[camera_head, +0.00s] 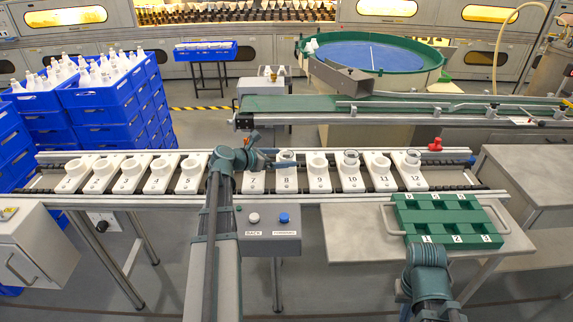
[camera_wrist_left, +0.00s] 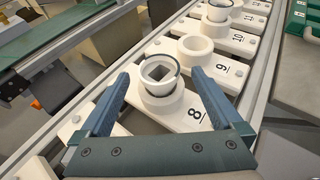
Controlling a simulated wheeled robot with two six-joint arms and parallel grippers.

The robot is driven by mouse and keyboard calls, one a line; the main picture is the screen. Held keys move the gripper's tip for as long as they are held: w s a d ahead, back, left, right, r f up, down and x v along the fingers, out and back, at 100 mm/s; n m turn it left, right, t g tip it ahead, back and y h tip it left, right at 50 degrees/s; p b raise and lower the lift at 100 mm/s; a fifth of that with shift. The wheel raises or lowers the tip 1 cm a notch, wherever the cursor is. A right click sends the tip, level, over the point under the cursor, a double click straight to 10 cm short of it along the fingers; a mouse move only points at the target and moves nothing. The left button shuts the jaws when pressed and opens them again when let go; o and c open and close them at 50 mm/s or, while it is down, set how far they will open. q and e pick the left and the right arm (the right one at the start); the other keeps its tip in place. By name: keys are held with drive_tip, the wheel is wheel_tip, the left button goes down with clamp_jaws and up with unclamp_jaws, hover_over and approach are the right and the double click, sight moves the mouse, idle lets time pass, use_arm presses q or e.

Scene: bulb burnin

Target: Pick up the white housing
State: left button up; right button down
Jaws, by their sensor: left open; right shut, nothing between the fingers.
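A white, cup-like housing with a dark rim (camera_wrist_left: 160,72) sits upright in the round seat of the white carrier numbered 8 (camera_wrist_left: 187,117). The housing also shows in the head view (camera_head: 286,155). My left gripper (camera_wrist_left: 160,82) is open, with one blue finger on each side of the housing in the wrist view. I cannot tell whether the fingers touch it. In the head view the left gripper (camera_head: 280,161) reaches in from the left at carrier 8. My right arm (camera_head: 428,270) is at the lower right, and its fingers do not show.
Numbered white carriers line the conveyor (camera_head: 455,192). Similar dark-rimmed parts sit in carriers 10 (camera_head: 351,156) and 12 (camera_head: 413,156); carrier 9's seat (camera_wrist_left: 197,47) looks empty. A green tray (camera_head: 450,213) stands at the right, and a button box (camera_head: 268,230) in front.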

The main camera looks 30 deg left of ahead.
sight(290, 156)
use_arm(q)
drive_tip(key=shift+w+f, duration=0.1)
drive_tip(key=shift+w, duration=0.15)
drive_tip(key=b+x, duration=0.1)
drive_tip(key=x, duration=0.4)
drive_tip(key=shift+w+d+b, duration=0.1)
drive_tip(key=shift+w+b, duration=0.05)
drive_tip(key=shift+b, duration=0.25)
drive_tip(key=c, duration=1.4)
